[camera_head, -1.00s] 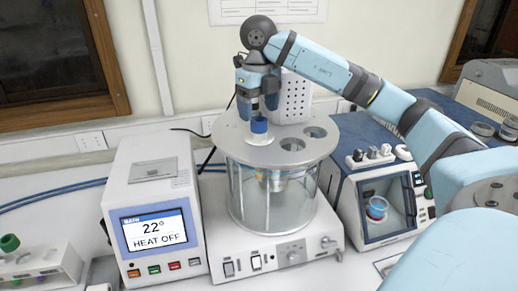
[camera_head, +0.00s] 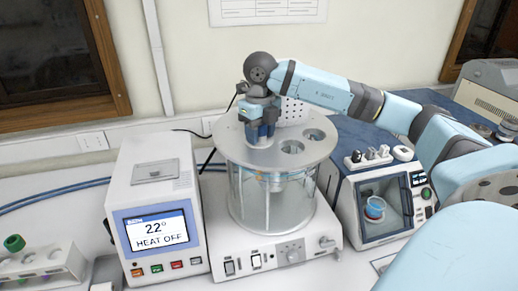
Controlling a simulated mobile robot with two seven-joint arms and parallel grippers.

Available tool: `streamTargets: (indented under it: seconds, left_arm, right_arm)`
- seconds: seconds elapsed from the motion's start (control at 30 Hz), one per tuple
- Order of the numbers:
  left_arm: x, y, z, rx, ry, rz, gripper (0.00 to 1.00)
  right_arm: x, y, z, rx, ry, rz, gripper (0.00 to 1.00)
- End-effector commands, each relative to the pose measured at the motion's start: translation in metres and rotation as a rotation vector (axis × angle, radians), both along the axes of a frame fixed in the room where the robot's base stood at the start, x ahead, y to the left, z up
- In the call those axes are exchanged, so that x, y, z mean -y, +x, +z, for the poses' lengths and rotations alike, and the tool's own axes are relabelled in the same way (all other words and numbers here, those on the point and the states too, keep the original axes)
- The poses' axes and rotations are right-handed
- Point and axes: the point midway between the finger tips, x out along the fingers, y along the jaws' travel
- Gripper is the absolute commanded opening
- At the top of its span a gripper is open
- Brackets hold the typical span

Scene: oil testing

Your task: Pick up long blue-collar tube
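The long blue-collar tube (camera_head: 262,131) stands upright in the left front hole of the round grey lid (camera_head: 232,143) on the glass bath. Its blue collar shows just above the lid, between my fingers. Its lower part shows only dimly through the glass. My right gripper (camera_head: 261,129) points straight down over the tube, with its fingers on either side of the collar. I cannot tell whether the fingers touch or grip it. My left gripper is not in view.
A heater unit (camera_head: 155,212) reading 22° and HEAT OFF stands left of the bath. A rack (camera_head: 45,262) with a green-capped tube is at front left. Two lid holes are open.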

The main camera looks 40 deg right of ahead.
Motion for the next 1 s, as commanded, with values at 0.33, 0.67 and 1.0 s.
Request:
streamTargets:
  seconds: [0.33,0.67,1.0]
  left_arm:
    - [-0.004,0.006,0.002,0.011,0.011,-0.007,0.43]
    - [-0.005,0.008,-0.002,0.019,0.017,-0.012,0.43]
    - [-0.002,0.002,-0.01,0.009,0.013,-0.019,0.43]
  right_arm:
    - [0.0,0.0,0.001,0.0,0.0,0.0,0.08]
    - [0.0,0.001,0.021,0.003,0.001,0.0,0.08]
    - [0.0,0.001,0.083,0.005,0.001,0.0,0.08]
